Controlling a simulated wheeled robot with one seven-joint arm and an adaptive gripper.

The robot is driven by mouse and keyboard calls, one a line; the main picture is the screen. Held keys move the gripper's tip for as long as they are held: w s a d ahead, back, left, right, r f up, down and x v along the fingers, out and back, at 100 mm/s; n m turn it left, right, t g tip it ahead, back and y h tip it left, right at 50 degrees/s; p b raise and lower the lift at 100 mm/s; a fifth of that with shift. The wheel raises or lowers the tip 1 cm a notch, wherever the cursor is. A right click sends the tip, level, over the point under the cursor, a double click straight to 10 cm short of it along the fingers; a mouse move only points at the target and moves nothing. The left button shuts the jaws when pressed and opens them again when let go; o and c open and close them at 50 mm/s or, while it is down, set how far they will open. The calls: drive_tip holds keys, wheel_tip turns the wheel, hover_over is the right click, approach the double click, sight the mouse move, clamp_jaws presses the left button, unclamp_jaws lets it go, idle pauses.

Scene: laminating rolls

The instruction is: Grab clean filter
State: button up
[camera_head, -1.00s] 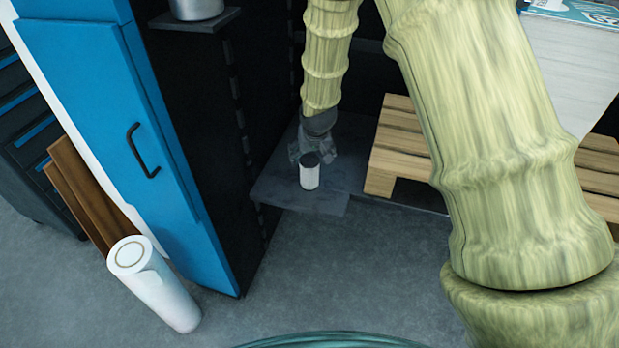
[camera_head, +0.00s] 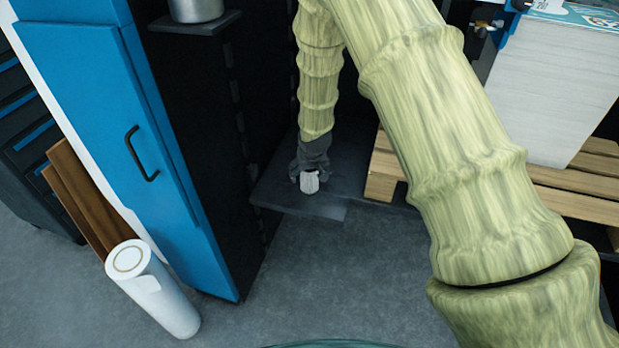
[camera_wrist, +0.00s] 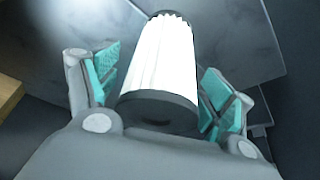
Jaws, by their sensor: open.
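The clean filter is a white pleated cylinder with dark end caps. In the head view the filter (camera_head: 309,183) is on the low dark shelf (camera_head: 290,202), partly hidden by my gripper (camera_head: 309,170). In the wrist view the filter (camera_wrist: 160,65) lies between the two teal-padded fingers of my gripper (camera_wrist: 165,95). The fingers are open, one on each side of it. A small gap shows at the left finger; the right pad is close to the filter, and I cannot tell whether it touches.
A blue cabinet (camera_head: 105,130) with a dark side stands left of the shelf. A wooden pallet (camera_head: 560,190) with a stack of white sheets (camera_head: 545,90) is to the right. A white roll (camera_head: 155,290) leans by the cabinet. The grey floor (camera_head: 330,290) in front is clear.

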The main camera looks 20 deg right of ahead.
drive_tip(key=shift+x, duration=0.85)
drive_tip(key=c, duration=1)
drive_tip(key=shift+c, duration=0.2)
drive_tip(key=shift+r, duration=0.15)
